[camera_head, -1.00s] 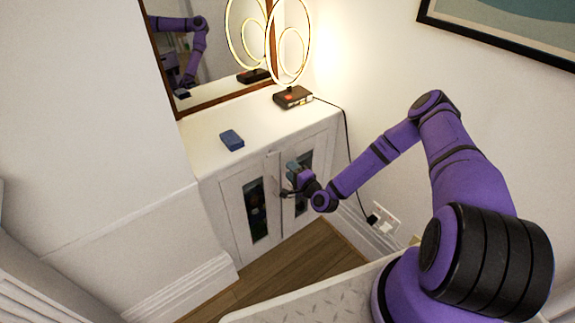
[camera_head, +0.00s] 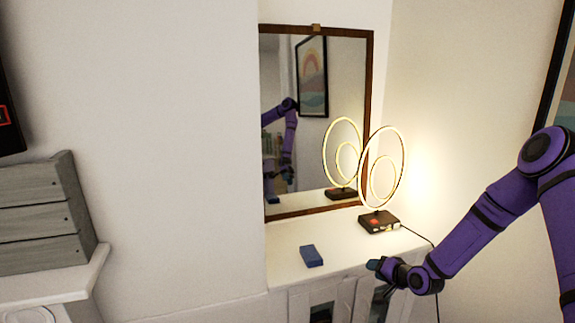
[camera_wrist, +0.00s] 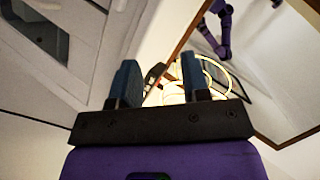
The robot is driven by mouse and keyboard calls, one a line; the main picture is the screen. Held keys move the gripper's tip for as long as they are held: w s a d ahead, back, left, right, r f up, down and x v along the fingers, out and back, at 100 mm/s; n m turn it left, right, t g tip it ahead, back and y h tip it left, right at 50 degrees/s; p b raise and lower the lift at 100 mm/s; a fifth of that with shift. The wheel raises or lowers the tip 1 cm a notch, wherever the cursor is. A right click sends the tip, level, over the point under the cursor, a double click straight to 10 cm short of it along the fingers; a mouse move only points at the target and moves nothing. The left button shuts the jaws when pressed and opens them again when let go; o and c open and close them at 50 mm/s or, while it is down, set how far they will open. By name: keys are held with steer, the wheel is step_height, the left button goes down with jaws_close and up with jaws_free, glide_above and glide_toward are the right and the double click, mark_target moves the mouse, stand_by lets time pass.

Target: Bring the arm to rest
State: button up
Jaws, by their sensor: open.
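My purple arm reaches in from the right in the head view. My gripper (camera_head: 374,265) is in front of the white cabinet's top edge, to the right of a small blue box. In the wrist view my gripper (camera_wrist: 158,82) shows two blue fingers set apart, with nothing between them but the background and the glowing lamp beyond. The small blue box (camera_head: 311,256) lies on the cabinet top, apart from the gripper.
The white cabinet (camera_head: 285,240) has paned doors, mostly cut off below. A lit ring lamp (camera_head: 379,222) with a cable stands on it. A framed mirror (camera_head: 262,150) is behind. A grey slatted crate (camera_head: 45,215) sits on a ledge at left.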

steer(key=s+d+r+n+g+h, duration=0.15)
steer(key=s+r, duration=0.35)
steer(key=r, duration=0.6)
steer(key=s+d+r+n+g+h, duration=0.1)
steer(key=s+r+n+h, duration=0.2)
steer(key=r, duration=0.7)
steer(key=s+d+r+g+h, duration=0.1)
steer(key=s+r+h, duration=0.2)
steer(key=s+r, duration=0.95)
steer(key=s, duration=0.4)
steer(key=s+a+r+g, duration=0.1)
steer(key=s+r, duration=0.4)
steer(key=s, duration=0.3)
steer(key=s+a+r+g+y, duration=0.1)
steer(key=s+r, duration=0.3)
steer(key=s, duration=0.5)
steer(key=shift+r+n, duration=0.4)
steer(key=shift+n, duration=0.05)
